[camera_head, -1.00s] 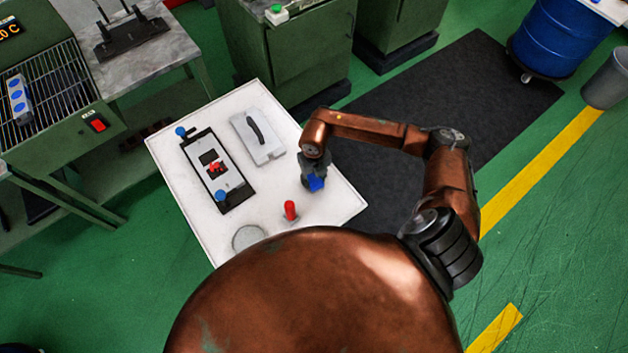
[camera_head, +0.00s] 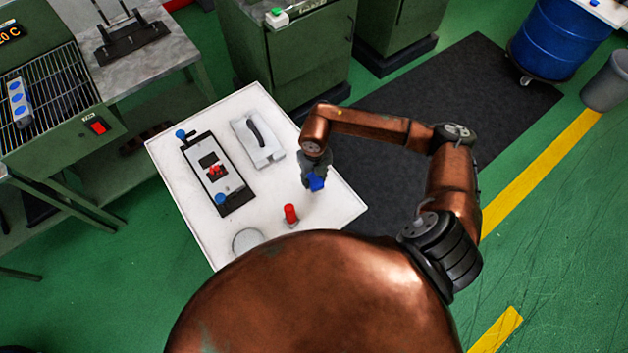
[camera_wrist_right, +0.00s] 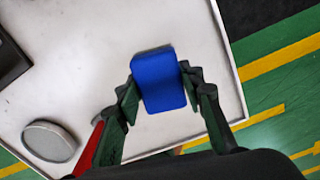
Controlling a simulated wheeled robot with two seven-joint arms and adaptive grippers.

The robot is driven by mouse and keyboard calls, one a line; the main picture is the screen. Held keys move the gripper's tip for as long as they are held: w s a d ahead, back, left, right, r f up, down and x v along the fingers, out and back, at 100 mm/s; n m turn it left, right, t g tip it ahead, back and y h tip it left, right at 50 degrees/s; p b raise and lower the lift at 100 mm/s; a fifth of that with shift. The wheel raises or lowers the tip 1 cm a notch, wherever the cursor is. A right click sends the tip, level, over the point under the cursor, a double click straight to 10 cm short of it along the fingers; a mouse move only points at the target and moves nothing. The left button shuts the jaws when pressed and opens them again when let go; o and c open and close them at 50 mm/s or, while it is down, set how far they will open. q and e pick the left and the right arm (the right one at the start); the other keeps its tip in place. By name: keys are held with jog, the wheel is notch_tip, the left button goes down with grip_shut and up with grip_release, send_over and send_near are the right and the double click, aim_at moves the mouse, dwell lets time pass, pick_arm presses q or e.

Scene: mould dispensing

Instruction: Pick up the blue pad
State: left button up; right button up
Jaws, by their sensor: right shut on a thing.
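The blue pad (camera_head: 316,182) is held at the end of my right arm, over the right part of the white table. It also shows in the right wrist view (camera_wrist_right: 158,80) as a rounded blue block between the fingers. My right gripper (camera_head: 314,172) is shut on it, with one finger on each side; in the wrist view the gripper (camera_wrist_right: 160,92) spans the pad's width. The pad looks to be a little above the table. My left gripper is not in view.
The white table (camera_head: 180,228) carries a black-framed mould plate (camera_head: 230,186) with blue knobs, a grey lid with a black handle (camera_head: 262,145), a red-topped item (camera_head: 290,215) and a round grey disc (camera_head: 247,241). A grated green bench (camera_head: 62,88) stands at the left.

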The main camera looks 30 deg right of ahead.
jog(key=s+a+r, duration=0.5)
jog(key=s+r, duration=0.3)
jog(key=s, duration=0.4)
jog(key=shift+a+r, duration=0.15)
jog(key=shift+r, duration=0.25)
jog(key=shift+s, duration=0.1)
